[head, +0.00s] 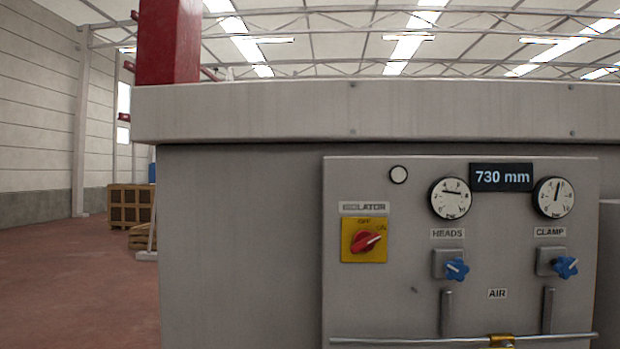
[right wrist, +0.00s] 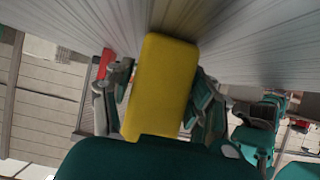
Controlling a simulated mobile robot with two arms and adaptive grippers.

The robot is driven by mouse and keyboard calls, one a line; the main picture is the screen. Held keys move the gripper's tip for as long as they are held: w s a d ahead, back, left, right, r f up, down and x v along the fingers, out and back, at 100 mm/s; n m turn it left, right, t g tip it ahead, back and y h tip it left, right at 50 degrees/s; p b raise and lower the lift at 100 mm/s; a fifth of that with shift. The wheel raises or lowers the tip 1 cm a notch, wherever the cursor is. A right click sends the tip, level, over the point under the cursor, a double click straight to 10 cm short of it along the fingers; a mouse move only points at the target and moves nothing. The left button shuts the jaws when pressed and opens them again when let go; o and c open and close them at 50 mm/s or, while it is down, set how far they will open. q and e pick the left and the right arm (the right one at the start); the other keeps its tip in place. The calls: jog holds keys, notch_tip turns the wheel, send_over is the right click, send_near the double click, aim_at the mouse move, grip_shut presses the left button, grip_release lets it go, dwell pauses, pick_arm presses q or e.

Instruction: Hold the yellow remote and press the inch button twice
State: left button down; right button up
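The yellow remote (right wrist: 162,85) shows in the right wrist view as a plain yellow block; no buttons are visible on this side. My right gripper (right wrist: 162,100) has one grey and teal finger on each side of the remote and is shut on it. The inch button is not visible. Teal and grey parts of what looks like my other arm (right wrist: 255,130) show at the right of the wrist view; its finger state is unclear. Neither gripper shows in the head view.
A grey machine cabinet (head: 240,250) fills the head view. Its panel has a red isolator switch (head: 365,241), blue knobs (head: 457,269), gauges and a 730 mm display (head: 501,177). A metal rail (head: 420,341) with a yellow piece (head: 501,341) crosses the panel bottom. Open floor lies left.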

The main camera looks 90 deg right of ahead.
jog(key=o, duration=0.3)
